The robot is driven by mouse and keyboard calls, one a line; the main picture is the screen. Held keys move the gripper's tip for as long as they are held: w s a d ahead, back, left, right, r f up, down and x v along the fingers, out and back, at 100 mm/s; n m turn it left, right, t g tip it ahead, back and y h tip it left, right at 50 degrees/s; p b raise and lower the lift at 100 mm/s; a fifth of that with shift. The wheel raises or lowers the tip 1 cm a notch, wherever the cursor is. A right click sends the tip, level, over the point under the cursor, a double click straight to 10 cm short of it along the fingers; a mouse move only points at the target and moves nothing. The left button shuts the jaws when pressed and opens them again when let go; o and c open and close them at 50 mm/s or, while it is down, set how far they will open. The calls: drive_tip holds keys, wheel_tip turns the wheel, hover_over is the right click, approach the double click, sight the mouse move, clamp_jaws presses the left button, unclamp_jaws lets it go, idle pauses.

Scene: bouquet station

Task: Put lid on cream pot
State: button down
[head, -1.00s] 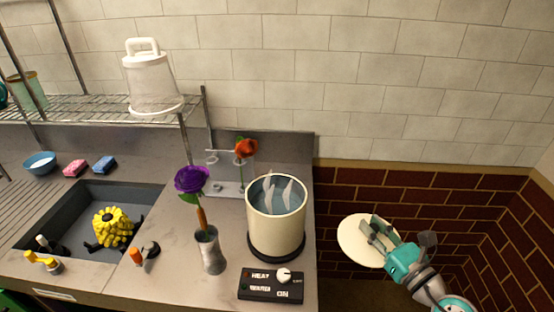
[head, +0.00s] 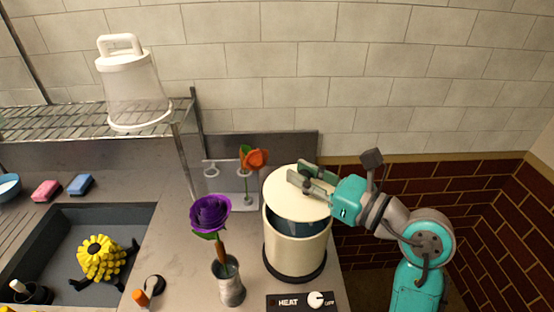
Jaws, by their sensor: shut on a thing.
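The cream pot (head: 296,247) stands on a dark round base at the right end of the counter. My gripper (head: 302,180) comes in from the right and is shut on the cream lid (head: 285,203). The lid is over the pot's mouth and looks tilted, with its near right edge raised. A dark opening with bluish contents shows between the lid and the pot's near rim. Whether the lid's far edge touches the rim cannot be told. The lid's grip is partly hidden by the fingers.
A grey vase (head: 229,285) with a purple flower (head: 210,212) stands just left of the pot. An orange-red flower (head: 253,158) is in a rack behind. A heat control box (head: 290,302) lies in front.

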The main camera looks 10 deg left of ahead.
sight(300, 195)
drive_tip(key=shift+w+a+f, duration=0.15)
drive_tip(key=shift+a, duration=0.1)
drive_tip(key=shift+a+f, duration=0.1)
drive_tip(key=shift+f, duration=1.8)
drive_tip(key=shift+f, duration=0.8)
drive_tip(key=c, duration=0.9)
unclamp_jaws()
drive_tip(key=shift+d, duration=0.2)
drive_tip(key=v, duration=1.2)
drive_tip(key=shift+a, duration=0.1)
